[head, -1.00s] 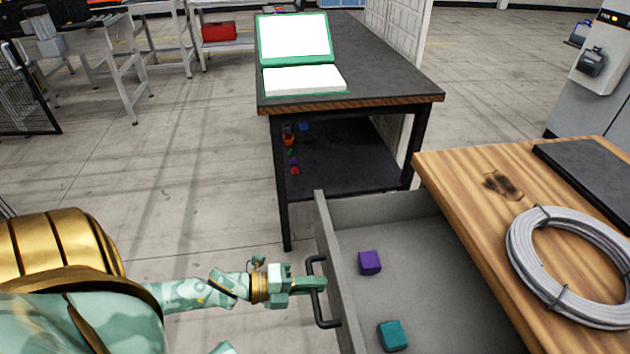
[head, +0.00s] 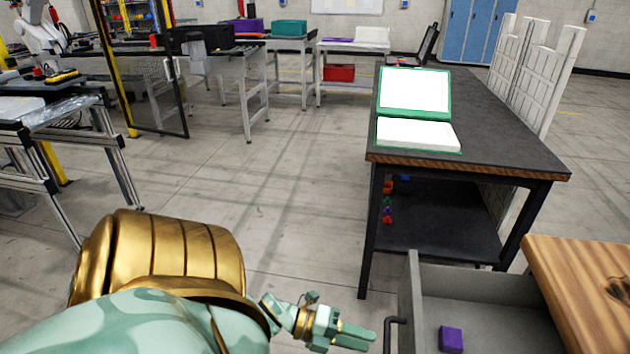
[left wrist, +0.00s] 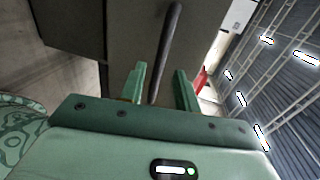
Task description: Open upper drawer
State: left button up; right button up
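The grey drawer (head: 482,283) is pulled out from under the wooden worktop (head: 580,275), and its inside shows. Its dark bar handle (head: 390,336) is on the front panel, partly cut off by the bottom edge of the head view. My left gripper (head: 372,340) is just left of the handle, with a small gap between them. In the left wrist view, my left gripper (left wrist: 160,78) has its two fingers apart and empty, and the handle (left wrist: 172,40) lines up between them. My right gripper is not in view.
A purple cube (head: 451,338) lies in the drawer. A dark table (head: 490,130) with an open green-and-white case (head: 415,105) stands behind it. Several small coloured pieces sit on its lower shelf. Open floor (head: 270,190) lies to the left.

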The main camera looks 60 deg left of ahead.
pick_arm(q)
jog(key=p+v, duration=0.1)
jog(key=v, duration=0.9)
